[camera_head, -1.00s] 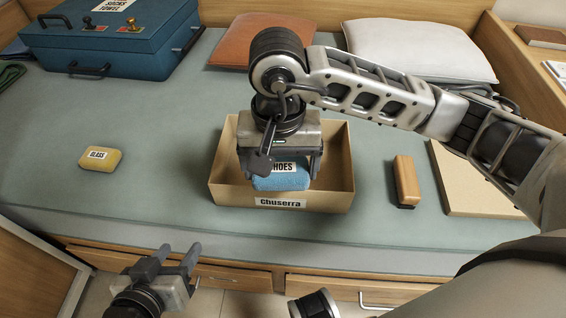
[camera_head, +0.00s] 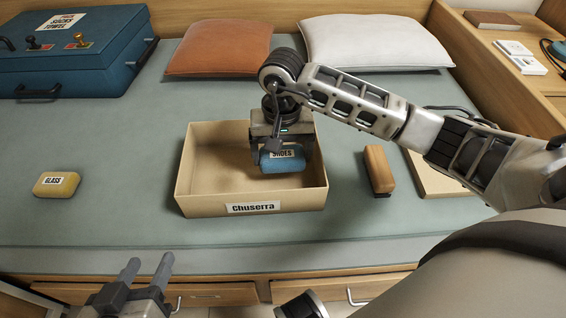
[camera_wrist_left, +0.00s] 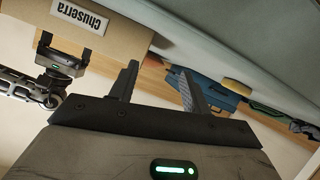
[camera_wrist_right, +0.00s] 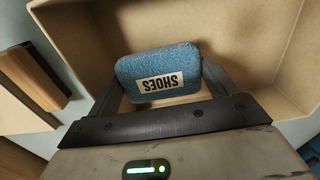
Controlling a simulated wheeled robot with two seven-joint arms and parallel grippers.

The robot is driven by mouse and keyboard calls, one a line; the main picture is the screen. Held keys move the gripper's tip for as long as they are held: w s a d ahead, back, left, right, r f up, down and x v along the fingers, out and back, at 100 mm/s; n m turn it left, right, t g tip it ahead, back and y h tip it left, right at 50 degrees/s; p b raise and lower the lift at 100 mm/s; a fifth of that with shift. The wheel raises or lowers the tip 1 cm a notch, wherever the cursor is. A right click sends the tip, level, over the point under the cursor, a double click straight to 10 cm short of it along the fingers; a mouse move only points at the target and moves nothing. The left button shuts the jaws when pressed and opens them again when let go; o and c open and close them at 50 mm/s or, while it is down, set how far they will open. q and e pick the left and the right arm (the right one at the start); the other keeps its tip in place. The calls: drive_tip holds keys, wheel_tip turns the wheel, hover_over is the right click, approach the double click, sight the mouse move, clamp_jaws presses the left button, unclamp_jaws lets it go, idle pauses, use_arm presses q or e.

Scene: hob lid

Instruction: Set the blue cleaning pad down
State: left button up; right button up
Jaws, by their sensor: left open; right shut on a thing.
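The blue cleaning pad (camera_head: 282,163), labelled SHOES, is held between the fingers of my right gripper (camera_head: 284,158). It is in the right part of an open tan box (camera_head: 250,209) labelled Chuserra, lower than the back rim. I cannot tell whether the pad touches the box floor. The right wrist view shows the pad (camera_wrist_right: 160,60) with a finger on each side and box walls around it. My left gripper (camera_head: 148,266) is open and empty in front of the bed's front edge.
A yellow GLASS pad (camera_head: 57,185) lies left of the box, and a wooden brush (camera_head: 379,170) lies right of it. A blue case (camera_head: 75,60), an orange cushion (camera_head: 220,48) and a white pillow (camera_head: 375,42) are behind. The bed between yellow pad and box is clear.

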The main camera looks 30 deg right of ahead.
sight(283, 153)
wheel_tip(283, 153, down, 4)
drive_tip(key=shift+w+d+r+b, duration=0.1)
drive_tip(key=shift+d+b, duration=0.05)
drive_tip(key=shift+b, duration=0.45)
drive_tip(key=shift+r, duration=0.1)
drive_tip(key=shift+f, duration=0.2)
drive_tip(key=o, duration=0.8)
use_arm(q)
drive_tip(key=shift+s+d+r+t, duration=0.2)
drive_tip(key=shift+r+t, duration=0.1)
drive_tip(key=shift+r, duration=0.15)
use_arm(e)
drive_tip(key=shift+r, duration=0.1)
drive_tip(key=shift+r, duration=0.25)
wheel_tip(283, 153, up, 11)
drive_tip(key=p, duration=0.3)
drive_tip(key=shift+f, duration=0.2)
use_arm(q)
drive_tip(key=shift+a+f+g+y, duration=0.15)
drive_tip(key=shift+a+f+g, duration=0.15)
drive_tip(key=shift+f, duration=0.3)
drive_tip(key=shift+a+f+g+y, duration=0.15)
drive_tip(key=shift+f+g, duration=0.25)
drive_tip(key=shift+f, duration=0.15)
use_arm(e)
drive_tip(key=shift+r, duration=0.55)
